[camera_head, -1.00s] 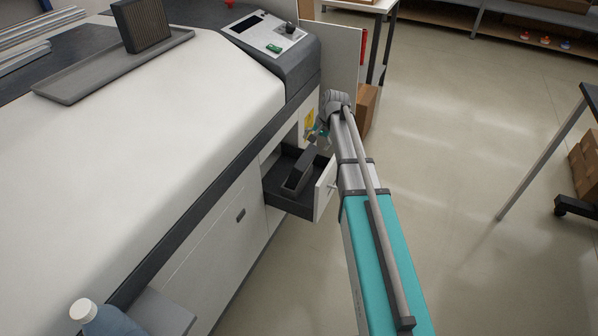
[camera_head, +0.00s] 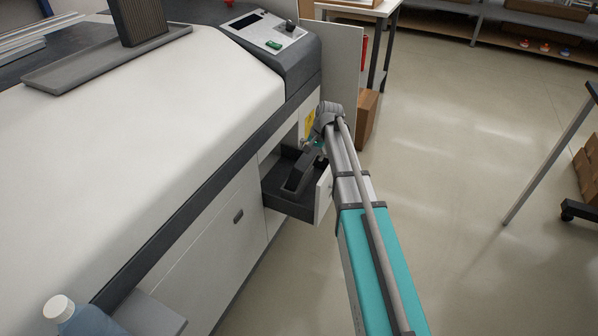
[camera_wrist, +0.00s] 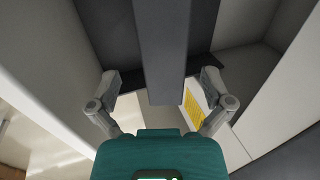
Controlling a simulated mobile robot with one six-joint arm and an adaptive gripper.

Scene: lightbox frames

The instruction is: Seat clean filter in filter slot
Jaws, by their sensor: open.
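A dark ribbed filter block (camera_head: 140,22) stands upright on a grey tray on the white machine. An open drawer (camera_head: 288,205) juts from the machine's side, with a long dark grey part (camera_head: 298,174) slanting up inside it. I cannot tell whether this part is a filter or the slot's frame. My gripper (camera_head: 318,150) is at the drawer, mostly hidden by my arm. In the wrist view my gripper (camera_wrist: 162,84) is open, with a dark bar (camera_wrist: 175,50) between its fingers and a visible gap on both sides. The filter slot cannot be made out clearly.
The grey tray (camera_head: 60,77) lies on the machine top. A control panel (camera_head: 265,33) is above the drawer, and an open door panel (camera_head: 343,65) stands beyond it. A yellow label (camera_wrist: 195,103) is near the fingers. A blue bottle (camera_head: 85,318) is at lower left.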

